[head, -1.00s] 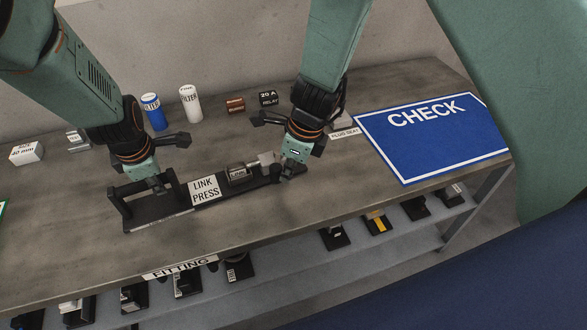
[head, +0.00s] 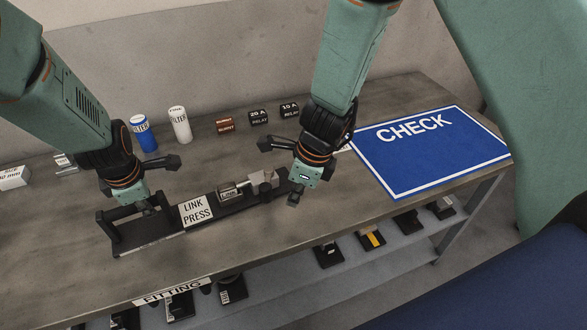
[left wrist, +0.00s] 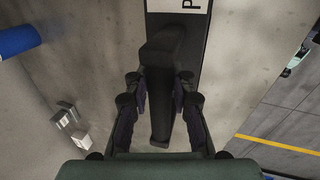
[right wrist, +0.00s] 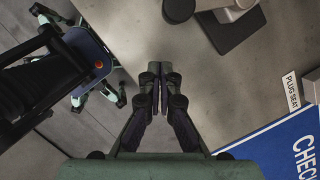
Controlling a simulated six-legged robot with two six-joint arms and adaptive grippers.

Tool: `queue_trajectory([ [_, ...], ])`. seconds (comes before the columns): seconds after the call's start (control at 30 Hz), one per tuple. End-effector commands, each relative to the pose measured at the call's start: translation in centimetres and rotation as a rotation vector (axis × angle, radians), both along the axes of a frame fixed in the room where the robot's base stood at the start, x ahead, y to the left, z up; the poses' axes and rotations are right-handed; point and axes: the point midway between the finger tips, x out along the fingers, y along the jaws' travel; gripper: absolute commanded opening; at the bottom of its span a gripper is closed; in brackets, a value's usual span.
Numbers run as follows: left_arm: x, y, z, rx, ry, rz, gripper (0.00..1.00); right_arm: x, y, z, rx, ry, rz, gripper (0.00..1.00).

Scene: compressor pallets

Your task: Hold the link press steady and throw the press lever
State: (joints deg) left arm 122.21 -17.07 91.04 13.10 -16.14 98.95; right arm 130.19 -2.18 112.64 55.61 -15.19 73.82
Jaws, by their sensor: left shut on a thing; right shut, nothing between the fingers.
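The link press lies on the bench as a long dark base with a white LINK PRESS label (head: 196,210). My left gripper (head: 150,207) is shut on the dark handle bar at the press's left end; the bar (left wrist: 160,110) runs between its fingers in the left wrist view. A metal block marked LINK (head: 229,194) sits on the base. Grey lever parts (head: 262,179) are at the right end. My right gripper (head: 293,197) is shut and empty just past that end. In the right wrist view, a black knob (right wrist: 178,10) shows beyond its closed fingertips (right wrist: 160,75), apart from them.
Behind the press stand a blue filter (head: 142,134), a white filter (head: 180,124), a brown part (head: 225,125) and two relays (head: 258,117). A blue CHECK mat (head: 430,155) lies to the right. A lower shelf (head: 300,275) holds several small parts.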

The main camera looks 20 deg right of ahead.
Motion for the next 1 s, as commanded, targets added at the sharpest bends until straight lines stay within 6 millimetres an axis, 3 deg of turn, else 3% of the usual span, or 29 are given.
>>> queue_trajectory([
  [0.6, -0.4, 0.1, -0.3, 0.000, 0.011, 0.004, 0.00, -1.4, -1.7, 8.6, 0.002, -0.003, 0.001, 0.00],
  [1.0, -0.1, 0.0, 0.0, 0.000, 0.002, 0.001, 0.00, -1.7, -2.0, 9.7, 0.001, 0.001, 0.000, 0.00],
])
